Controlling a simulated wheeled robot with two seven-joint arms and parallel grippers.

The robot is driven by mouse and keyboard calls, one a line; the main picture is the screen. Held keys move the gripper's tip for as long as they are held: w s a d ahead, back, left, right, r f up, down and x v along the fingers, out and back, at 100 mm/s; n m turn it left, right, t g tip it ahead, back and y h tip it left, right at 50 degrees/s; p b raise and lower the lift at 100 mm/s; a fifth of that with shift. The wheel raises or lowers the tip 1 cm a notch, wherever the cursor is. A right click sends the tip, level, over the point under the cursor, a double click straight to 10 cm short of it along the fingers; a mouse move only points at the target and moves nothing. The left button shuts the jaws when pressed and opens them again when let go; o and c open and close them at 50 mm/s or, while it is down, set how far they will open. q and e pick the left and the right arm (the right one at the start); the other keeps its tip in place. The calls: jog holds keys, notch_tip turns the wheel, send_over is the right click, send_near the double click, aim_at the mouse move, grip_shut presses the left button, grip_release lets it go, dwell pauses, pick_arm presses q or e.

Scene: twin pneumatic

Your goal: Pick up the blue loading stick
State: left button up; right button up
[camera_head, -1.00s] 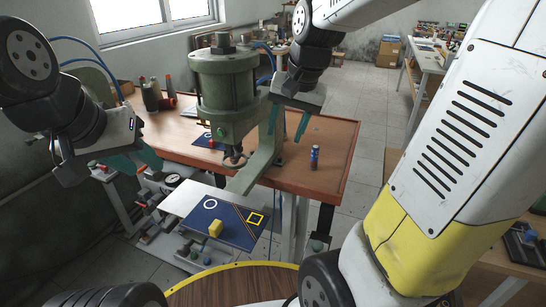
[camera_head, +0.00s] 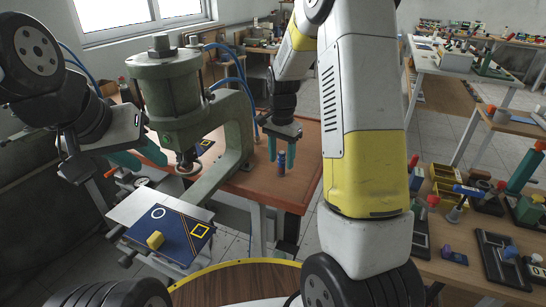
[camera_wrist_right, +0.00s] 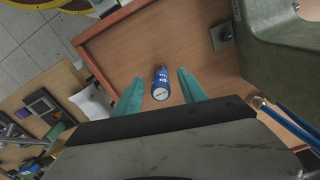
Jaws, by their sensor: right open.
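The blue loading stick (camera_head: 281,163) is a small blue cylinder with a reddish-brown lower part. It stands upright on the brown table near its right edge. In the right wrist view the stick (camera_wrist_right: 160,85) shows its pale round end, between the two teal fingers. My right gripper (camera_head: 281,150) is open, pointing down around the stick's upper part, with a gap on each side. The right wrist view shows the same gripper (camera_wrist_right: 158,88) with its jaws apart. My left gripper (camera_head: 138,158) is at the left by the press, teal fingers apart and empty.
A green press (camera_head: 172,95) stands on the brown table (camera_head: 300,190), left of the stick. A blue board (camera_head: 172,241) with a yellow block (camera_head: 155,240) is in front. A cluttered bench (camera_head: 460,262) is at the right.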

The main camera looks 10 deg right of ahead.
jog(key=shift+f, duration=1.35)
grip_shut()
jog(key=shift+r, duration=0.1)
jog(key=shift+w+r, duration=0.1)
jog(key=shift+r, duration=0.45)
notch_tip(320, 180, up, 2)
jog(key=shift+r, duration=0.1)
jog(key=s+a+r, duration=0.1)
jog(key=s+a, duration=0.9)
jog(key=a, duration=0.2)
jog(key=shift+s+r, duration=0.25)
jog(key=shift+s, duration=0.05)
jog(key=shift+a, duration=0.1)
